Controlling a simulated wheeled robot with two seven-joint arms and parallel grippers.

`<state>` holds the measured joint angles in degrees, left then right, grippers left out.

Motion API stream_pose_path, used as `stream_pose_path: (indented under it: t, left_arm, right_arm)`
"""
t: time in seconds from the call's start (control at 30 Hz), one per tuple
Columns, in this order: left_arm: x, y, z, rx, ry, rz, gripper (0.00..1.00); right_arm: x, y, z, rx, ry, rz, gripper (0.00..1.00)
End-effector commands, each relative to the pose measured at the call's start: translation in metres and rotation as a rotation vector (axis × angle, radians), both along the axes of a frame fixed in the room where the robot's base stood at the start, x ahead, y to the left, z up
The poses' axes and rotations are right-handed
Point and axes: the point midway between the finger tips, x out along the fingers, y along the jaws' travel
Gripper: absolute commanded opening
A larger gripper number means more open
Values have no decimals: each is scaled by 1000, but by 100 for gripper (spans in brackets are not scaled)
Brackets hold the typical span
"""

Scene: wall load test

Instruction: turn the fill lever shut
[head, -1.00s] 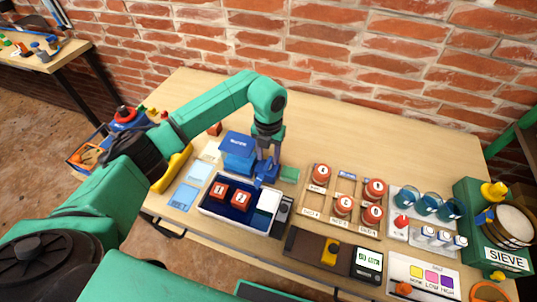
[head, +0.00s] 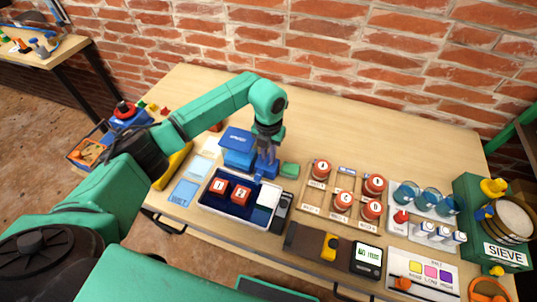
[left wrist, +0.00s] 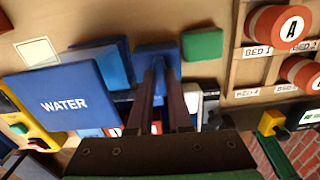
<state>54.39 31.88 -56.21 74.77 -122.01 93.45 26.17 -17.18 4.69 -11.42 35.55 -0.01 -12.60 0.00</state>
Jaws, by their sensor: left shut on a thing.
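The blue water tank (head: 238,141) stands behind the tray; its lid (left wrist: 66,103) reads WATER in the left wrist view. A blue lever-like part (head: 264,168), which I take as the fill lever, is just right of the tank. My left gripper (head: 265,156) comes down on it from above, shut on it. In the left wrist view the fingers (left wrist: 160,66) meet at the blue part (left wrist: 152,51). The fingers hide some of it, so its exact angle is unclear. My right gripper is not in view.
A tray with red blocks (head: 213,202) sits in front of the tank. A green block (head: 290,170) lies close right of the gripper. Racks with red-topped jars (head: 342,202), blue cups (head: 405,194) and a sieve machine (head: 492,230) stand farther right. The table's back is clear.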

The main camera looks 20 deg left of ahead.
Motion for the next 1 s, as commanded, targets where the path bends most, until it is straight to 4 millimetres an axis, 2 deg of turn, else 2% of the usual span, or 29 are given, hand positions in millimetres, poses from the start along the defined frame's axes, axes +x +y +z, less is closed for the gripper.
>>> stream_pose_path:
  t: [0.27,1.0]
  left_arm:
    - [1,1,-3,1,-3,-169,0]
    - [2,0,-1,0,-6,-865,0]
  right_arm:
    - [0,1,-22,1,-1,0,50]
    - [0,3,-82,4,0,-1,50]
